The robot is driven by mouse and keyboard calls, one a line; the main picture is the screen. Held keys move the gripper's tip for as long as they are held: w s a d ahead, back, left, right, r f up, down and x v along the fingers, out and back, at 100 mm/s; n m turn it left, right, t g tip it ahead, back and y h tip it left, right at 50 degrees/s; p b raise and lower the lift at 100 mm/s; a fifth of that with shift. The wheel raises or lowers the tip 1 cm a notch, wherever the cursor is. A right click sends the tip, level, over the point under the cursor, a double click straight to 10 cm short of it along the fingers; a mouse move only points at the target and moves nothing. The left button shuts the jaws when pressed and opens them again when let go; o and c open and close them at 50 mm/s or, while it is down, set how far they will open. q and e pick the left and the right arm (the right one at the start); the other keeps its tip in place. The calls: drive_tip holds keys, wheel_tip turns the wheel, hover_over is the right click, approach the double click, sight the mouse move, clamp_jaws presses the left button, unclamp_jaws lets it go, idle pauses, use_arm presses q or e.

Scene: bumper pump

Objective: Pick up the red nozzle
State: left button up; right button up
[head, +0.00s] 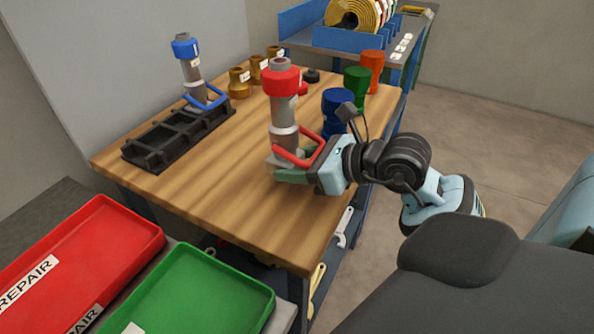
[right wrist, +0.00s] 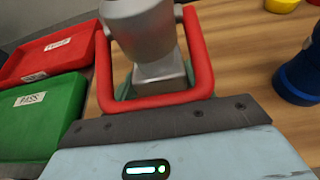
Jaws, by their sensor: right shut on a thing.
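The red nozzle (head: 283,115) stands upright over the wooden table in the head view, with a red top, grey body and red loop handle. The right wrist view shows its grey body and red handle (right wrist: 155,101) close up. My right gripper (head: 287,170) is shut on the nozzle's lower end, with the handle over the gripper's front. The fingertips are mostly hidden behind the nozzle. I cannot tell whether its base touches the table. My left gripper is not in view.
A blue nozzle (head: 190,70) stands at the black rack (head: 178,138) on the left. Blue (head: 337,106), green (head: 357,85) and orange (head: 372,68) fittings stand at the right, with brass fittings (head: 239,84) behind. Red (head: 90,245) and green (head: 205,290) trays lie at the front left.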

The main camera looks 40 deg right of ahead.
drive_tip(key=s+d+b, duration=0.1)
drive_tip(key=s+d, duration=0.1)
drive_tip(key=d, duration=0.5)
drive_tip(key=s+d+r+b, duration=0.1)
drive_tip(key=s+d, duration=0.2)
drive_tip(key=d, duration=0.5)
drive_tip(key=shift+s+r, duration=0.25)
